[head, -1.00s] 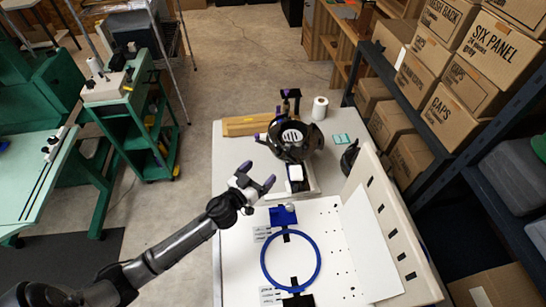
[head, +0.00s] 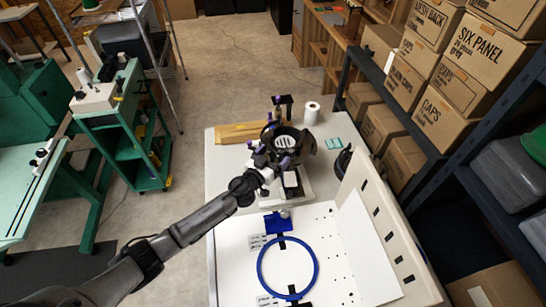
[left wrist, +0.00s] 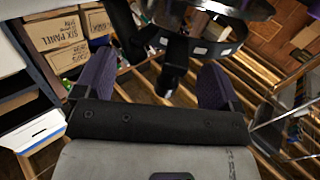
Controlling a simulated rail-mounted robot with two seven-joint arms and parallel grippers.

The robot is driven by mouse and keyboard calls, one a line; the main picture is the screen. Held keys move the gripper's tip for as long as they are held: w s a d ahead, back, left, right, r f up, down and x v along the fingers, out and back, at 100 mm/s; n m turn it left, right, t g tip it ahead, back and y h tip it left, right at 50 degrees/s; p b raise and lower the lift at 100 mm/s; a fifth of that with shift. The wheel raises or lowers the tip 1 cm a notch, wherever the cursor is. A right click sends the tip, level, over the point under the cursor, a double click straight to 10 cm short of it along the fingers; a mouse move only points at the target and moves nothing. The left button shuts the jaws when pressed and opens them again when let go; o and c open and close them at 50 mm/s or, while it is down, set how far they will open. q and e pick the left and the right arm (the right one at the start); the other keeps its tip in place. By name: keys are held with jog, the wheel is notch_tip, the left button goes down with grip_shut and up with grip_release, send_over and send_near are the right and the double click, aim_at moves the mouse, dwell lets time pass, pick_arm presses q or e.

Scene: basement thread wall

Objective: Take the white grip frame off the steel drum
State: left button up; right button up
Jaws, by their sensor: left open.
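In the head view a dark, ring-shaped drum assembly (head: 308,144) stands on the white table, with a white slotted piece (head: 286,141) showing in its opening. I cannot tell for certain which part is the grip frame. My left gripper (head: 272,158) is at the assembly's near left side, purple fingers apart. In the left wrist view the open left gripper (left wrist: 155,82) has a black post (left wrist: 173,72) between its fingers, with visible gaps on both sides. A dark curved band (left wrist: 210,45) with white patches lies beyond. My right gripper is not in view.
A blue hoop (head: 260,268) lies on the white board nearer me. A white roll (head: 312,113) and a teal pad (head: 333,143) sit behind and right of the drum. A slotted upright panel (head: 385,225) borders the right; boxed shelves (head: 440,120) stand beyond.

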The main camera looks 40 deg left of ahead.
pick_arm(q)
jog(key=shift+c, duration=0.4)
jog(key=shift+d+f, duration=0.1)
jog(key=c, duration=1.3)
